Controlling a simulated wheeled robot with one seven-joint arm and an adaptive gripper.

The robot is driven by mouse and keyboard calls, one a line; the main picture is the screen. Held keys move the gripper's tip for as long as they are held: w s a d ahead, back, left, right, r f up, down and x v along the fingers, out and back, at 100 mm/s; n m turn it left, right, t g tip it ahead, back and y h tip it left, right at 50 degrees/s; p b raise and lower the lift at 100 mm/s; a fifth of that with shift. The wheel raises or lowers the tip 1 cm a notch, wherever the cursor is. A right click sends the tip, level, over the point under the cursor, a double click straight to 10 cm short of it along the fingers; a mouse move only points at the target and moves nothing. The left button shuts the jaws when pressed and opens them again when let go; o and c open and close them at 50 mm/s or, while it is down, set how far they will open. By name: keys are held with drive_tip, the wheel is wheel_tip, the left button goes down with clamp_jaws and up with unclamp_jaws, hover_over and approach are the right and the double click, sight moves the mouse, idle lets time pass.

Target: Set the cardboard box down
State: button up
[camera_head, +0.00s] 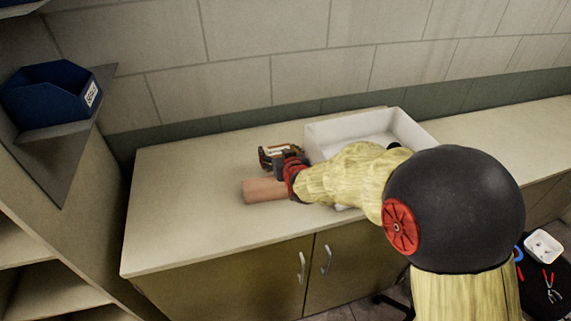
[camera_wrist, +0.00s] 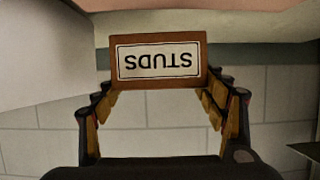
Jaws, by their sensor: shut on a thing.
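The cardboard box (camera_wrist: 158,62) is brown with a white label reading STUDS, upside down in the wrist view. It sits between the two fingers of my gripper (camera_wrist: 160,100), which is shut on it. In the head view my gripper (camera_head: 282,156) is over the left half of the long cream counter (camera_head: 190,180), pointing toward the wall. The box is small there and mostly hidden by the gripper. I cannot tell whether its underside touches the counter.
A white open bin (camera_head: 335,130) stands just right of my gripper, partly behind my arm. A pinkish-brown block (camera_head: 264,190) shows beside my wrist. The counter's left end is clear. A blue bin (camera_head: 50,95) sits on the left shelf.

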drive_tip(key=f, duration=0.1)
drive_tip(key=w+d+f, duration=0.1)
drive_tip(key=d+f, duration=0.1)
drive_tip(key=shift+w+d, duration=0.1)
drive_tip(key=shift+w, duration=0.15)
drive_tip(key=shift+f, duration=1.6)
drive_tip(key=shift+w+f+b, duration=0.1)
drive_tip(key=shift+b, duration=0.3)
drive_tip(key=o, duration=1.6)
drive_tip(key=shift+s+d+r, duration=0.1)
drive_tip(key=shift+s+r, duration=0.1)
drive_tip(key=shift+s, duration=0.1)
drive_tip(key=p+v, duration=0.1)
drive_tip(key=v, duration=1)
drive_tip(key=shift+s, duration=0.25)
